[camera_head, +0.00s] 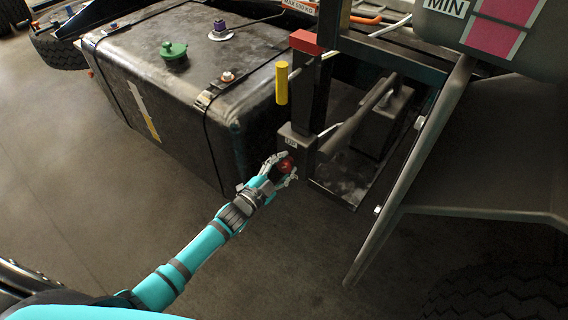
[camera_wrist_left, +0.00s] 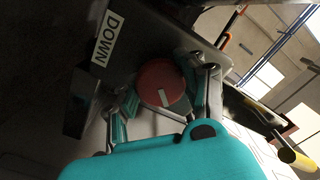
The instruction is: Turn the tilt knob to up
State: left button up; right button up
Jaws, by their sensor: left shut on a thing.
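The tilt knob is a small round red knob (camera_head: 287,165) low on a dark upright post, below a small white label (camera_head: 291,142). In the left wrist view the red knob (camera_wrist_left: 160,83) has a white pointer mark that slants toward the lower right of its face. A "DOWN" label (camera_wrist_left: 105,40) shows beside it. My left gripper (camera_head: 280,168) is shut on the knob, with a finger on each side of it, as the left wrist view (camera_wrist_left: 165,95) also shows. My right gripper is in no view.
A black tank (camera_head: 180,90) with a green cap (camera_head: 173,51) stands to the left of the post. A yellow handle (camera_head: 282,83) and a red block (camera_head: 305,42) are above the knob. A grey slanted panel (camera_head: 430,130) is to the right. The floor in front is clear.

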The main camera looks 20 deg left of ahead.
pick_arm(q)
jog(key=n, duration=0.4)
jog(key=shift+n+p, duration=0.3)
jog(key=shift+n, duration=1.9)
jog(key=o, duration=1.3)
jog(key=v, duration=1.2)
